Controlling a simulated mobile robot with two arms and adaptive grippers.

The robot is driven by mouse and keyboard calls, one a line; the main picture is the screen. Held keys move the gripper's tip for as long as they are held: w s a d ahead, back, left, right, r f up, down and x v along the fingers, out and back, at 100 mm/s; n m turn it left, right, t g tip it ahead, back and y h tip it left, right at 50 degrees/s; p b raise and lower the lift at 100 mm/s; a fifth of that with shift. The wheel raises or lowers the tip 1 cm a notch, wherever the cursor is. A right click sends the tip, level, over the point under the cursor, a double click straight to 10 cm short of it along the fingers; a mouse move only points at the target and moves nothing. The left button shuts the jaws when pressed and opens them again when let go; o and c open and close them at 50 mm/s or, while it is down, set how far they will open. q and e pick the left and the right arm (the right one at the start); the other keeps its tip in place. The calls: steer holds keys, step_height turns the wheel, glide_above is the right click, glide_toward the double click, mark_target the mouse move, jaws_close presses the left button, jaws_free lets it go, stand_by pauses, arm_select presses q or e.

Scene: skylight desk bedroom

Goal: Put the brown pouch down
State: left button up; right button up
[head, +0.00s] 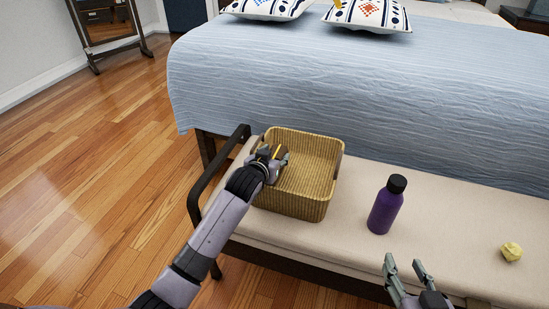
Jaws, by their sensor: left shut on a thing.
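My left gripper (274,156) is over the left part of a woven basket (318,150) on the bench. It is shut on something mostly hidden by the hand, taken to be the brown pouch. Only a thin orange-brown sliver (277,151) shows between the fingers. I cannot tell whether it touches the basket. My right gripper (406,264) is open and empty at the front edge of the bench, its two fingers apart.
A purple bottle with a black cap (384,210) stands upright on the bench (445,225). A crumpled yellow thing (511,252) lies at the right. The bench has a dark armrest (203,187). Behind is a bed with a blue cover (400,95).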

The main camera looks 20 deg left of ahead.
arm_select(q)
steer(key=shift+f, duration=0.2)
steer(key=shift+f, duration=0.35)
steer(key=o, duration=0.9)
steer(key=shift+o, duration=0.2)
